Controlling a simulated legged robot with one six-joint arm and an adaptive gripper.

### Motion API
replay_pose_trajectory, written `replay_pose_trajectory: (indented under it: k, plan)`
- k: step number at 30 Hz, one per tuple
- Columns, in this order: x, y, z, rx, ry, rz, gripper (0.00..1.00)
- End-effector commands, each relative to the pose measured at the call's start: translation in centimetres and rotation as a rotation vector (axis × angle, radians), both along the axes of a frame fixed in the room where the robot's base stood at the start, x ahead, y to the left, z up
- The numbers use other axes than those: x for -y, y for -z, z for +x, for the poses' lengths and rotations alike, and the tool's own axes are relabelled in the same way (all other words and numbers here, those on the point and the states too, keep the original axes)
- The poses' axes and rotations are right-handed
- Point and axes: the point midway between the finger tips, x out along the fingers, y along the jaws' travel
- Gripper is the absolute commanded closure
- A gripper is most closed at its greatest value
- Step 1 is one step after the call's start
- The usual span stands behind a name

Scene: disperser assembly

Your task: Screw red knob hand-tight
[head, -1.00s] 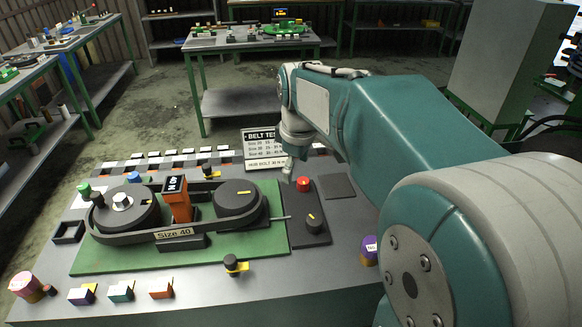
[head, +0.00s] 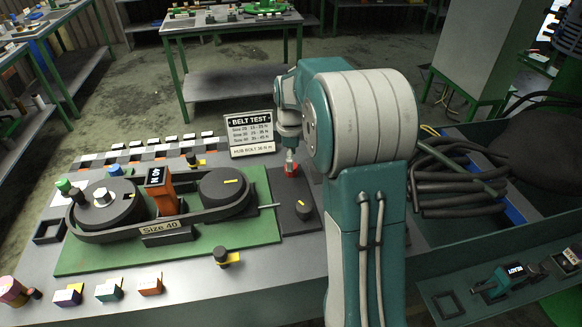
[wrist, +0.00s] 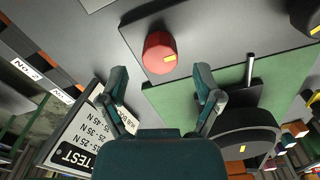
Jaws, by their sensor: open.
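The red knob (head: 291,170) sits on a dark panel (head: 286,193) beside the green belt plate (head: 215,240). In the head view my gripper (head: 290,157) is over the knob and hides part of it. In the wrist view the red knob (wrist: 157,52) shows an orange-yellow mark. It lies just beyond the tips of my open gripper (wrist: 161,72), roughly midway between them. The fingers look apart from it and hold nothing. Whether the knob is tight cannot be seen.
A black knob (head: 304,210) with a yellow mark is on the same panel. Left of it are a black pulley (head: 226,190) and belt on the green plate. The Belt Test sign (head: 250,133) stands behind. Cables (head: 450,175) lie at right.

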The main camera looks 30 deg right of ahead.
Motion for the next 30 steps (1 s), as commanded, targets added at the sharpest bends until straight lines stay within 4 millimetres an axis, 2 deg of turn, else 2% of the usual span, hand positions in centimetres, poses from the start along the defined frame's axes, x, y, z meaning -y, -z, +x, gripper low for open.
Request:
replay_pose_trajectory:
  k: [1, 6, 17, 18, 20, 21, 22, 23, 30]
  plan:
    - [0.0, 1.0, -0.1, -0.004, 0.000, 0.001, 0.17]
    - [0.0, 2.9, -0.1, -0.002, 0.001, 0.000, 0.17]
    - [0.0, 3.5, 0.0, 0.000, 0.001, 0.000, 0.17]
    - [0.0, 3.5, 0.0, 0.000, 0.001, 0.000, 0.35]
    - [0.0, 3.5, 0.0, 0.000, 0.001, 0.000, 0.61]
    - [0.0, 3.5, 0.0, 0.000, 0.001, 0.000, 0.79]
    - [0.0, 3.5, 0.0, 0.000, 0.001, 0.000, 0.93]
    - [0.0, 3.5, 0.0, 0.000, 0.001, 0.000, 0.99]
    - [0.0, 3.5, 0.0, 0.000, 0.005, 0.000, 0.99]
